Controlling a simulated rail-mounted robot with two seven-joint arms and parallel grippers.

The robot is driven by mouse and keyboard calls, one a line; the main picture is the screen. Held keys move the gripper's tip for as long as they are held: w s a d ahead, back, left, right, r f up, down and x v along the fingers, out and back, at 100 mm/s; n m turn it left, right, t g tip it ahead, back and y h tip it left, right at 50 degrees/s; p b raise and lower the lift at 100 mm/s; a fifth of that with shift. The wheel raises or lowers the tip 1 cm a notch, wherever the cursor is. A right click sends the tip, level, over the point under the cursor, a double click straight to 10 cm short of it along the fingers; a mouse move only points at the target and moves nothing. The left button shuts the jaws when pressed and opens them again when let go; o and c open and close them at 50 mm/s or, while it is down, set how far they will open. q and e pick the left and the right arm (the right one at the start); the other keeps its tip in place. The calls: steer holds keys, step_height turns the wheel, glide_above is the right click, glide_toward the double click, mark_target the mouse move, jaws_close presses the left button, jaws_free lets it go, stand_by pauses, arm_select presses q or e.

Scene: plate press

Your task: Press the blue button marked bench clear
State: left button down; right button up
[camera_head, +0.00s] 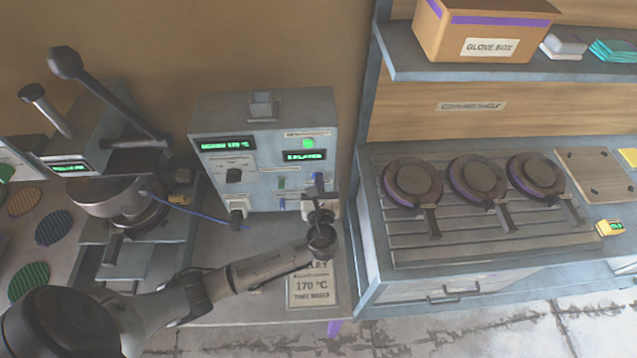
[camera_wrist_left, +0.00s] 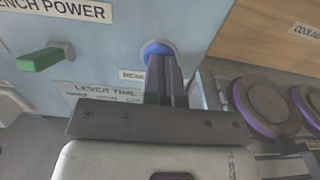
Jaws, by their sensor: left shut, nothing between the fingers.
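The blue button (camera_wrist_left: 157,47) is a round button on the pale blue front of the control box, with its upper part showing in the left wrist view. In the head view the blue button (camera_head: 318,178) is small, just above my left gripper (camera_head: 318,192). My left gripper also shows in the left wrist view (camera_wrist_left: 163,68), with its fingers shut together, empty and pointing at the button. The fingertips cover the lower part of the button; I cannot tell whether they touch it. The label beneath the button is mostly hidden by the fingers. My right gripper is not in view.
The control box (camera_head: 225,108) has lit green displays and a green light. A green lever (camera_wrist_left: 42,59) is left of the button. A placard (camera_head: 313,287) lies on the bench. A press (camera_head: 115,190) stands left, and a bench with round plates (camera_head: 410,180) is right.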

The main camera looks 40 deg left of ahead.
arm_select(q)
steer(key=p+v, duration=0.1)
steer(key=v, duration=1.3)
steer(key=shift+w, duration=0.1)
steer(key=s+a+f+n+g+h, duration=0.2)
steer(key=s+a+f+g, duration=0.2)
steer(key=s, duration=0.5)
steer(key=s+a+f+n+g+h, duration=0.1)
steer(key=s+a+f+n+g, duration=0.2)
steer(key=s, duration=0.6)
steer(key=s+d+r+n+g+h, duration=0.1)
steer(key=d+n+h, duration=0.3)
steer(key=n, duration=0.6)
steer(key=s+d+r+n+g+h, duration=0.1)
steer(key=d+n+h, duration=0.2)
steer(key=n+h, duration=0.3)
steer(key=shift+d+n, duration=0.35)
steer(key=shift+n, duration=1.65)
